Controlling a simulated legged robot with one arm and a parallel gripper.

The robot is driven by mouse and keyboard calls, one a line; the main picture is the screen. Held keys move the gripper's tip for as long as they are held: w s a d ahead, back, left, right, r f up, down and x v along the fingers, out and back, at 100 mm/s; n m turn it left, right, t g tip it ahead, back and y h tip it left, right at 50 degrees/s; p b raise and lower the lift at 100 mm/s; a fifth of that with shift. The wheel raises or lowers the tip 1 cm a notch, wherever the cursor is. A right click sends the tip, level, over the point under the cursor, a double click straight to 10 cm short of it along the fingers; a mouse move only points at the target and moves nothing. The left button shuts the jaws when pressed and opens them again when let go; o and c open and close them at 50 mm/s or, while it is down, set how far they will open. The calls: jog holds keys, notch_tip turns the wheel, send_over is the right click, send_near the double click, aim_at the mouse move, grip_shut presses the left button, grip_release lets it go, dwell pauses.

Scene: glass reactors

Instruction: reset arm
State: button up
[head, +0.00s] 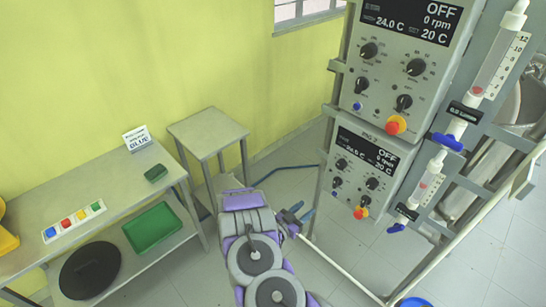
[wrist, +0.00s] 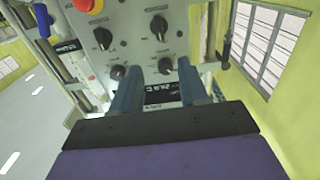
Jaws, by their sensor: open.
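My gripper (wrist: 160,82) is open and empty in the wrist view, its two blue-grey fingers apart, with a control panel (wrist: 140,40) beyond them. In the head view my purple and grey arm is at the bottom centre, and my gripper (head: 296,216) shows small to its right, left of the lower control box. The upper control box (head: 385,110) and lower control box (head: 345,185) have black knobs, a red and yellow button, and displays reading OFF. The fingers appear apart from the panel, though the exact gap is hard to judge.
Metal rack posts (head: 335,110) and flow tubes (head: 500,60) stand at the right. A steel table (head: 60,195) at the left bears a row of coloured buttons (head: 74,221) and a sign (head: 137,138). A green tray (head: 152,228) lies on its lower shelf. A small side table (head: 207,130) stands by the yellow wall.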

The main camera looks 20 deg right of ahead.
jog(key=w+a+r+n+t+y, duration=0.1)
jog(key=w+a+r+y, duration=0.1)
jog(key=w+a+y, duration=0.5)
jog(key=w+a+r+t+y, duration=0.1)
jog(key=w+a+y, duration=0.3)
jog(key=a, duration=0.5)
jog(key=s+a+r+n+g+y+b, duration=0.1)
jog(key=s+a+r+n+y, duration=0.2)
jog(key=a+r, duration=0.4)
jog(key=s+a+r+n+y+b, duration=0.1)
jog(key=s+a+r+n+y, duration=0.2)
jog(key=a+r, duration=0.4)
jog(key=s+a+r+n+g+y, duration=0.1)
jog(key=s+r+n+g+y, duration=0.45)
jog(key=s, duration=0.85)
jog(key=s+d+r+g+h, duration=0.1)
jog(key=s+d+h, duration=0.1)
jog(key=s, duration=0.7)
jog(key=s+d+r+g+h+b, duration=0.1)
jog(key=s+d+r+g+h, duration=0.1)
jog(key=s+d, duration=0.3)
jog(key=s+d+r+g+h, duration=0.1)
jog(key=s+d, duration=0.3)
jog(key=s, duration=0.9)
jog(key=shift+d+r+n+h, duration=0.15)
jog(key=shift+r+n+h, duration=0.25)
jog(key=shift+r, duration=0.2)
